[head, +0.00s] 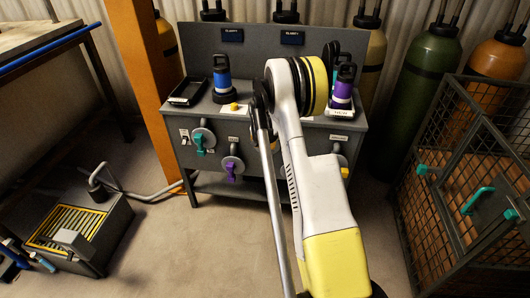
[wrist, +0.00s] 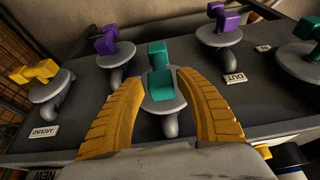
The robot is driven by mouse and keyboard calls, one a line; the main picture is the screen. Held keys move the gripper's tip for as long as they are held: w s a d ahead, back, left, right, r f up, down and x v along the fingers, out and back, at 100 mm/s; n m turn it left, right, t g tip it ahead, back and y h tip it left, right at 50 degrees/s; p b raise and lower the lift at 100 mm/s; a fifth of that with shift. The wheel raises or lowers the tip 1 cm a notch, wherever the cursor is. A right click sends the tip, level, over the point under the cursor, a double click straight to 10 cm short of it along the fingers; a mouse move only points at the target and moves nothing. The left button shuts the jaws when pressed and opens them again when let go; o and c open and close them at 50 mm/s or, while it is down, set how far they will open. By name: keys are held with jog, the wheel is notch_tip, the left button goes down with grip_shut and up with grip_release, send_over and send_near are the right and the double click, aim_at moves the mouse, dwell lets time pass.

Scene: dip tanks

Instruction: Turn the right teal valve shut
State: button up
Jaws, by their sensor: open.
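In the wrist view a teal valve (wrist: 160,76) stands between the fingers of my gripper (wrist: 157,82), its handle on a round grey disc. The yellow fingers are open, one on each side of the handle. I cannot tell whether they touch it. Another teal valve (wrist: 301,59) is at the right edge of the wrist view; the order of the valves suggests it is the left teal valve (head: 201,141) of the head view. In the head view my arm hides my gripper and the valve between its fingers.
Purple valves (wrist: 118,47) and (wrist: 226,17) flank the teal one, and a yellow valve (wrist: 35,70) lies further left. On the grey bench (head: 196,109) stand a blue-bodied tool (head: 222,78) and a purple-bodied tool (head: 343,90). A wire cage (head: 440,150) stands right; floor in front is clear.

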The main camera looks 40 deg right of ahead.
aim_at(266, 150)
jog(key=shift+b+x, duration=0.55)
jog(key=shift+x, duration=1.45)
grip_shut()
